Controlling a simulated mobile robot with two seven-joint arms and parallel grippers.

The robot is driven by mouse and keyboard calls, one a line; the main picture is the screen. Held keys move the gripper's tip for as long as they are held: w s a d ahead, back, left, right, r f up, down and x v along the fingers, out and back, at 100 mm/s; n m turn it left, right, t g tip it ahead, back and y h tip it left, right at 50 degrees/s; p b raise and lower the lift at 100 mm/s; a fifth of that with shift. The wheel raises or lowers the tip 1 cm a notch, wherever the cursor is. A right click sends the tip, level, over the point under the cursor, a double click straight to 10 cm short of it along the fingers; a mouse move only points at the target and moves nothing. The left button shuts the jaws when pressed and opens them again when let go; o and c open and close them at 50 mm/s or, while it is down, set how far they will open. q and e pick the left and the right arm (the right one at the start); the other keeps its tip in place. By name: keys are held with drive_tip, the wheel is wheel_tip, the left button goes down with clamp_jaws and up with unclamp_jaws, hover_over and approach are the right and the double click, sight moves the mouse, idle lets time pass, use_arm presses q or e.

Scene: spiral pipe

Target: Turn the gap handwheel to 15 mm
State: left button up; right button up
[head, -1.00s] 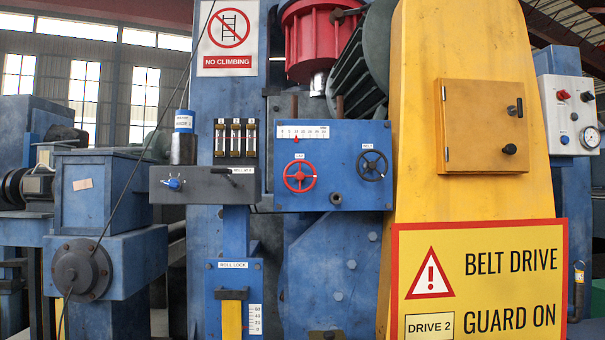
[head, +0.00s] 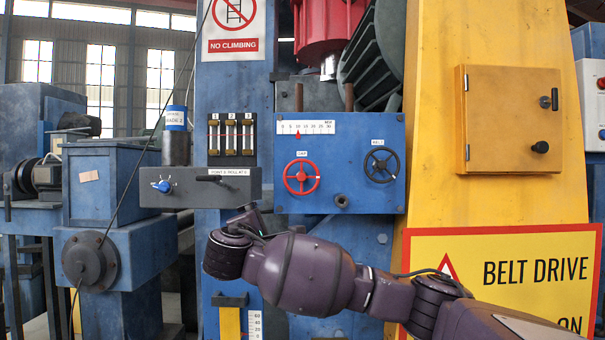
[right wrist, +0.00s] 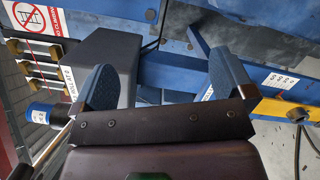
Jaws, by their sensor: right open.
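The red gap handwheel (head: 301,177) is on the front of a blue panel (head: 340,195) in the head view. The white scale (head: 306,127) above it has a red pointer (head: 298,135) at about the 10 mark. My right gripper (head: 245,218) is below and left of the handwheel, apart from it, and partly hidden by my wrist. In the right wrist view its two fingers (right wrist: 165,85) stand wide apart with nothing held between them. The handwheel is not seen in that view. My left gripper is not in view.
A black belt handwheel (head: 381,165) is right of the red one. A dark grey box (head: 215,190) with a blue knob (head: 163,186) juts out left of the panel; it also shows beside a finger in the right wrist view (right wrist: 100,55). A yellow guard (head: 500,200) stands at right.

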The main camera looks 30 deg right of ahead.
sight(297, 180)
drive_tip(key=s+d+r+m+g+h, duration=0.2)
drive_tip(key=d+r+h, duration=0.1)
drive_tip(key=r, duration=0.6)
drive_tip(key=p+x, duration=0.3)
drive_tip(key=x, duration=0.6)
drive_tip(key=shift+w+d, duration=0.15)
drive_tip(key=shift+w, duration=0.1)
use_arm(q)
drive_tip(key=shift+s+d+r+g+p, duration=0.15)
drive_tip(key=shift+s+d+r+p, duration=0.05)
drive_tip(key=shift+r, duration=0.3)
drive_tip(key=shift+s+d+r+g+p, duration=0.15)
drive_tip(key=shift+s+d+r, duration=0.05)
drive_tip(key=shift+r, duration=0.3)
use_arm(e)
drive_tip(key=shift+w+d, duration=0.4)
drive_tip(key=shift+d, duration=0.2)
drive_tip(key=c, duration=0.5)
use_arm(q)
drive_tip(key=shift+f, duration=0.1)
